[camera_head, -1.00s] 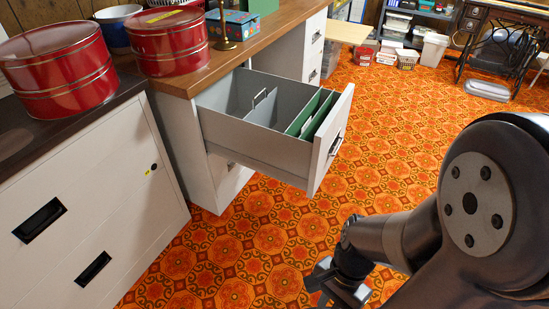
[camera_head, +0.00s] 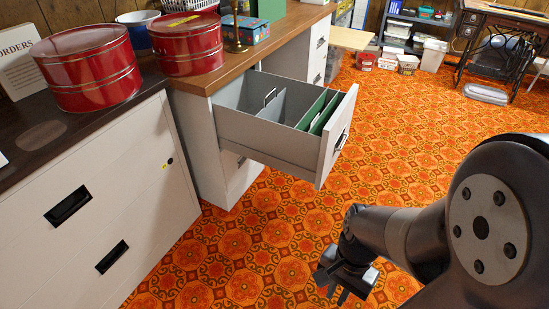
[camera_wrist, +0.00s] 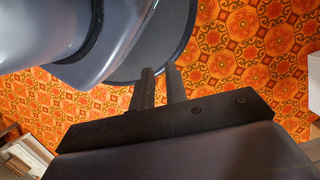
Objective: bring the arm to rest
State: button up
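My arm is folded at the right of the head view, and my gripper (camera_head: 334,287) hangs low over the patterned carpet (camera_head: 240,270), in front of the open drawer and apart from it. In the wrist view my gripper (camera_wrist: 161,82) shows two dark fingers with a narrow gap between them. Nothing is held. Behind the fingers is a large grey rounded part of my own body.
An open grey drawer (camera_head: 270,143) with green dividers juts from the wooden-topped desk (camera_head: 205,80). A white cabinet (camera_head: 95,215) carries a red tin (camera_head: 88,75); another red tin (camera_head: 188,50) stands on the desk. Carpet lies clear to the right, before a sewing table (camera_head: 500,45).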

jog(key=shift+n+t+h, duration=0.3)
jog(key=shift+n, duration=0.1)
jog(key=shift+w+d+r+p, duration=0.25)
jog(key=shift+w+r+p, duration=0.25)
jog(key=shift+r, duration=0.35)
jog(key=shift+w+d+r+p, duration=0.25)
jog(key=shift+w+r+p, duration=0.15)
jog(key=shift+r, duration=0.45)
